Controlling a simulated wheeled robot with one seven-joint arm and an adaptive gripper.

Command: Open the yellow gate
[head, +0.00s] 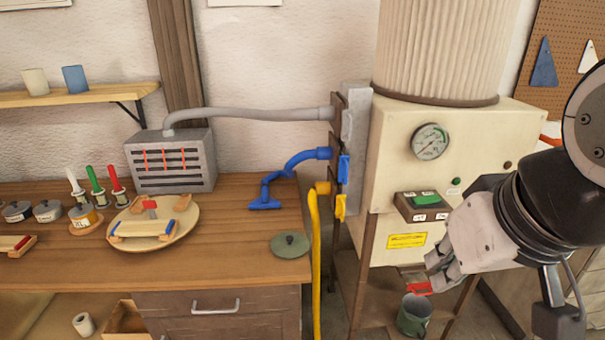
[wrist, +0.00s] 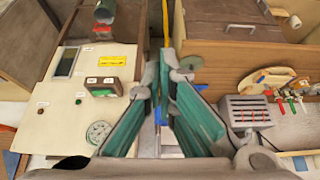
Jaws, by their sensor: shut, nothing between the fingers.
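The yellow gate (head: 340,207) is a small yellow tab beside the yellow hose port, on the left side of the cream machine, below a similar blue gate (head: 344,168). My gripper (head: 434,272) is right of the yellow gate and lower in the head view, in front of the machine and apart from the gate. It is shut and empty. In the wrist view, the gripper's teal-padded fingers (wrist: 168,75) fill the middle and hide the yellow gate. A yellow hose (wrist: 166,20) shows beyond them.
The cream machine (head: 385,160) carries a gauge and a green switch. A green mug (head: 413,314) stands low beneath my gripper. The wooden bench (head: 240,230) at left holds a grey box (head: 170,160), a round board and a green lid (head: 290,245). A yellow hose (head: 315,270) hangs at the bench's right end.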

